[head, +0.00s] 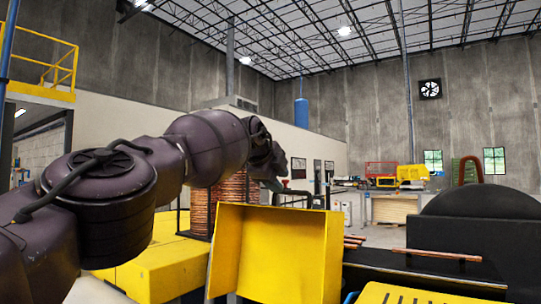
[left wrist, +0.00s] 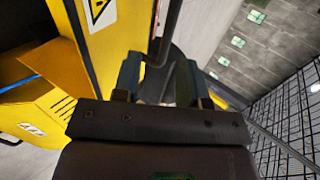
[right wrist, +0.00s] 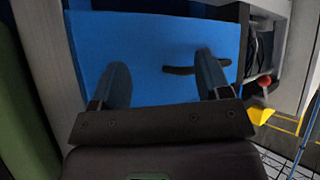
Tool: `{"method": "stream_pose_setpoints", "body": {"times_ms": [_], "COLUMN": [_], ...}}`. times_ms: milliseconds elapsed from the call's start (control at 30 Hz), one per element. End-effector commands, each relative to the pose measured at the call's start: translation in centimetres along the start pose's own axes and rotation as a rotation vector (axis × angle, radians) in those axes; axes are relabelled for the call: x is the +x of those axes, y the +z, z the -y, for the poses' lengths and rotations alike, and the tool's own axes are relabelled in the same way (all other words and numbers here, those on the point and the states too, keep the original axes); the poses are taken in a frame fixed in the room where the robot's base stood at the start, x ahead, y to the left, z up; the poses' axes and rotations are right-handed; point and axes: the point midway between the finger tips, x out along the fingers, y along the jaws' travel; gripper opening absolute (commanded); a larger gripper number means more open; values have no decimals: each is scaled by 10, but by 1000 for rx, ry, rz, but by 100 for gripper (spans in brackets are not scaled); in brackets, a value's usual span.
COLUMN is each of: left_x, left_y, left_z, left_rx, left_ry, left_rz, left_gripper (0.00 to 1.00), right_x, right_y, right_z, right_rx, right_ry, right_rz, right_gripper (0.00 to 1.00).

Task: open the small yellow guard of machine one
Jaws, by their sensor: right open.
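The yellow guard (head: 290,252) stands in the lower middle of the head view, with a broad front face and a side flap. My left gripper (head: 272,182) is small and dark beyond the guard's top edge. In the left wrist view, its fingers (left wrist: 158,78) stand apart on either side of a dark bar and a dark curved part. I cannot tell whether they grip it. A yellow panel (left wrist: 103,35) with a warning sign is beside them. My right gripper (right wrist: 160,72) is open and empty before a blue panel (right wrist: 150,35) with a dark handle (right wrist: 197,68).
A yellow machine body (head: 150,265) stands left of the guard, with a stack of copper coils (head: 200,205) behind it. A black rounded housing (head: 480,225) and a copper tube (head: 437,254) are at right. A red knob (right wrist: 263,81) is near the blue panel.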

Motion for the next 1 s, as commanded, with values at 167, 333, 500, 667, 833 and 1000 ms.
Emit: {"method": "stream_pose_setpoints", "body": {"times_ms": [167,333,500,667,833,1000], "left_x": [-21,-28,-38,-43,-44,-44], "left_y": [-2,0,0,0,0,0], "left_z": [6,4,2,0,-2,-2], "left_rx": [4,1,0,-1,-2,-3], "left_ry": [-5,-3,-1,2,2,2], "left_rz": [4,0,-1,-1,-2,-2], "left_gripper": [39,39,39,39,39,39], "right_x": [-10,-18,-21,-22,-23,-23], "right_y": [-19,-18,-16,-19,-20,-19], "right_z": [-3,-6,-8,-9,-10,-10], "right_rx": [6,9,9,7,5,4], "right_ry": [8,14,16,17,17,18], "right_rz": [-28,-22,-13,-18,-22,-20], "right_gripper": [70,70,70,70,70,70]}}
